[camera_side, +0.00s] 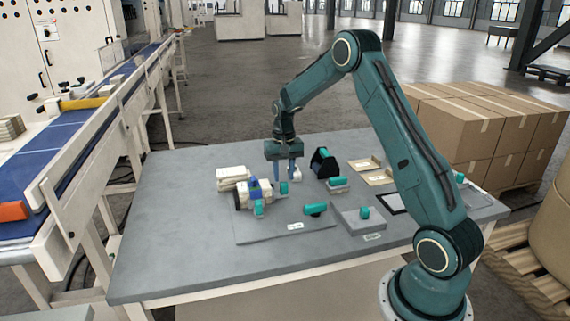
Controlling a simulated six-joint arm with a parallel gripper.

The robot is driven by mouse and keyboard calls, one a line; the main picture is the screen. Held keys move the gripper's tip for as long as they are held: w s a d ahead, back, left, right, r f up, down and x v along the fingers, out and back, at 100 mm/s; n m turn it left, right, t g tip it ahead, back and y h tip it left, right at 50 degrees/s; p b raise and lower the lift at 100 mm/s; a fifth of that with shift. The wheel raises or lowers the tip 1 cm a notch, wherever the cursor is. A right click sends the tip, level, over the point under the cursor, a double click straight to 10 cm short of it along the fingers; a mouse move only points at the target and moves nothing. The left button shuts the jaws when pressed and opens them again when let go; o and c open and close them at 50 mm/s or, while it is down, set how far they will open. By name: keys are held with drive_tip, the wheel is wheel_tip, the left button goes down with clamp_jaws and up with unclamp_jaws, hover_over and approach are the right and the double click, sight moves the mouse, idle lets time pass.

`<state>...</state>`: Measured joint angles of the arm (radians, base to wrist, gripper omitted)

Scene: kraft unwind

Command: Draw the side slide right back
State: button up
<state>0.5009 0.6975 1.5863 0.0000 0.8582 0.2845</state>
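My gripper (284,178) points down over the middle of the table, with its two blue fingers apart and nothing clearly seen between them. Just below and in front of it is a small assembly (255,190) with a white block, blue parts and teal knobs. One teal knob (283,187) stands at its right side, close under the fingertips; I cannot tell whether they touch. A white piece (297,173) shows beside the right finger. Which part is the side slide, and how far it is drawn, I cannot tell from this view.
The grey table (180,240) also bears a black and teal upright part (323,163), a loose teal piece (315,209), a grey block with a teal knob (362,218) and tan plates (370,171). The table's left side is clear. A conveyor (60,140) runs along the left.

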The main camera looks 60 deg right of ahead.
sight(284, 182)
drive_tip(key=shift+f, duration=2.2)
clamp_jaws()
